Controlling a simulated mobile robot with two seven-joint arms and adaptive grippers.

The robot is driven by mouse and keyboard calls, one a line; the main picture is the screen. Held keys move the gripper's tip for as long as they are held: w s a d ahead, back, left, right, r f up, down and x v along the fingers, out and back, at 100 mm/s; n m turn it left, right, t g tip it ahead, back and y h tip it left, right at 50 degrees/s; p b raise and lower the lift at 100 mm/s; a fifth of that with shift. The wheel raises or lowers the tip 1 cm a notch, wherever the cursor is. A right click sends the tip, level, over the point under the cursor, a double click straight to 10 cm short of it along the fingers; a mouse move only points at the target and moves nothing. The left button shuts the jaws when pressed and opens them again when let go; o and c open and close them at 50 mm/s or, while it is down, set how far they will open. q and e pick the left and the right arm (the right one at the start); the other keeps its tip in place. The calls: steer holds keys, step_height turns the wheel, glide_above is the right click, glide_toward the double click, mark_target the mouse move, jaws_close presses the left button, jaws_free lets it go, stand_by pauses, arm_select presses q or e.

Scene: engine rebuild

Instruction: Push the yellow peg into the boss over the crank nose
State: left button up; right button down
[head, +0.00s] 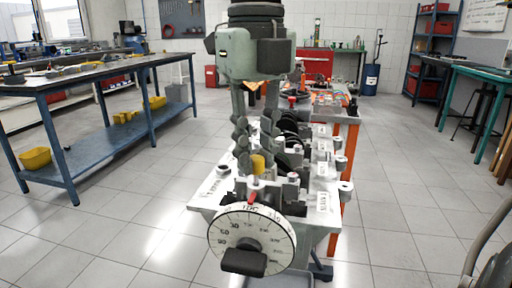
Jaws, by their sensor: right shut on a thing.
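My right gripper (257,155) comes down from the top middle of the head view, its green-grey fingers over the front end of the engine block. It is shut on the yellow peg (258,164), which shows upright low between the fingertips. Below the peg is a small red part (253,195), just above the round white degree wheel (252,238) on the engine's front. The boss over the crank nose is hard to make out behind the fingers and peg. I cannot tell whether the peg's lower end is in it. My left gripper is not in view.
A black handle (244,262) sticks out from the wheel. A blue bench (100,85) stands at left, a green table (487,77) at right. The floor between is clear.

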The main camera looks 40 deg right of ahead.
steer(key=shift+f+b, duration=0.85)
steer(key=shift+f, duration=0.2)
steer(key=c, duration=1.6)
jaws_free()
steer(key=shift+c, duration=0.2)
steer(key=shift+r, duration=0.2)
steer(key=shift+r+p, duration=1)
steer(key=shift+r, duration=0.15)
steer(key=shift+r, duration=0.2)
steer(key=o, duration=0.6)
